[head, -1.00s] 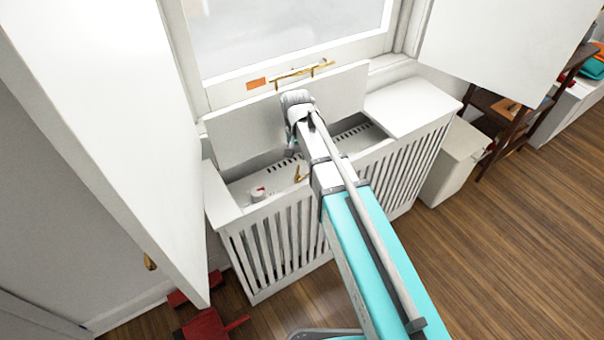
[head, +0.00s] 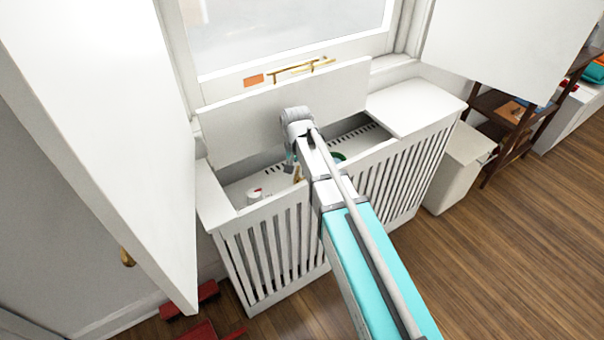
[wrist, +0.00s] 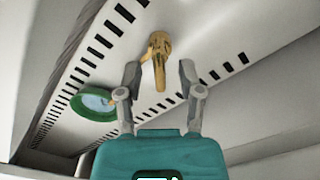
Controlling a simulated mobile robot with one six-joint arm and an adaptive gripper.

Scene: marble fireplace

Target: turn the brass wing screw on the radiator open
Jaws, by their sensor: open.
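The brass wing screw (wrist: 160,55) sticks out of the white slotted radiator top (wrist: 105,75) in the wrist view. In the head view the screw (head: 297,174) shows just left of my arm, inside the open cover. My gripper (wrist: 160,68) is open, with one grey finger on each side of the screw's lower end. I cannot tell whether either finger touches it. In the head view the fingers are mostly hidden by my arm.
The white slatted cover (head: 270,240) surrounds the radiator, its lid (head: 240,115) raised against the window. A white knob (head: 254,195) stands to the left. A green-rimmed round object (wrist: 93,103) lies near the left finger. A white cabinet door (head: 90,130) hangs at left.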

